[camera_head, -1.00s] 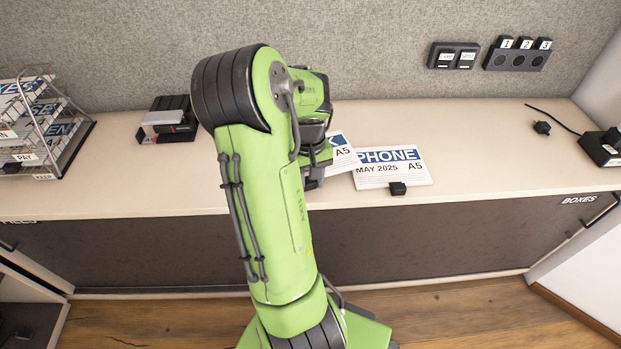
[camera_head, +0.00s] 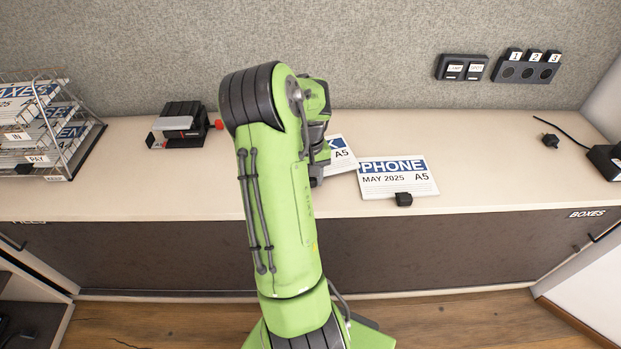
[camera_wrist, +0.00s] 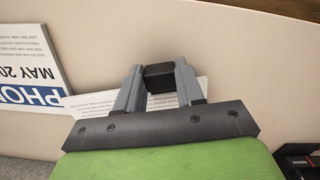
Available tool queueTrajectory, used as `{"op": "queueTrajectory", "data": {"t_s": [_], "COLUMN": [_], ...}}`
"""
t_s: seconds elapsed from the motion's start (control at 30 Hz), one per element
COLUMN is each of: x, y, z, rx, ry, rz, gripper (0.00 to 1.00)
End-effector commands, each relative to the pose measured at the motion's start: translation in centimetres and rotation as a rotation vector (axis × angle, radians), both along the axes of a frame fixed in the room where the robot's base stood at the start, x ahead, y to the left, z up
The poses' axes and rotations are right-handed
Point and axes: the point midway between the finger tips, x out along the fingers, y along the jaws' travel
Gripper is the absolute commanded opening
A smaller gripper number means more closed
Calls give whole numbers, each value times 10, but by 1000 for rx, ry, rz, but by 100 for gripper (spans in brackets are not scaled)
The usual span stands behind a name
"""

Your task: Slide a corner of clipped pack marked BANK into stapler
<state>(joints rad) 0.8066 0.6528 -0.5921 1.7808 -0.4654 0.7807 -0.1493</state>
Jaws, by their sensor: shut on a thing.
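The BANK pack (camera_head: 342,153) is white with a blue band. Only its right part, with "K" and "A5", shows beside my arm in the head view. In the wrist view its white sheet (camera_wrist: 88,104) shows behind the fingers. My gripper (camera_wrist: 158,82) is shut on the pack's black clip (camera_wrist: 158,76). My arm hides the fingers in the head view. The stapler, black and grey with a red part (camera_head: 178,126), stands on the counter left of my arm, apart from the pack. A black and red thing (camera_wrist: 298,160), likely the stapler, shows at the wrist view's lower right.
The PHONE pack (camera_head: 398,178) with a black clip (camera_head: 403,199) lies just right of the BANK pack. A wire tray rack (camera_head: 92,137) with packs stands at far left. A plug (camera_head: 550,140) lies at right. The counter (camera_head: 490,180) is clear between PHONE and plug.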

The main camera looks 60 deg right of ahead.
Motion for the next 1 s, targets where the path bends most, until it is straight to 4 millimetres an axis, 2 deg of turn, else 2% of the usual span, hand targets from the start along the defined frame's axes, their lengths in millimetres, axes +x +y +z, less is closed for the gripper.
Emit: {"op": "queueTrajectory", "data": {"t_s": [0.13, 0.17, 0.33, 0.67, 0.77, 1.0], "x": [0, 0, 0, 0, 1, 3], "y": [0, 0, 0, 0, -1, -4], "z": [0, 0, 0, 5, 24, 95], "rx": [-1, -1, -1, -1, -4, -4], "ry": [-1, -1, -1, -1, -2, -3], "rz": [0, 0, 0, 0, 1, 0], "gripper": [0, 40, 66, 67, 67, 67]}}
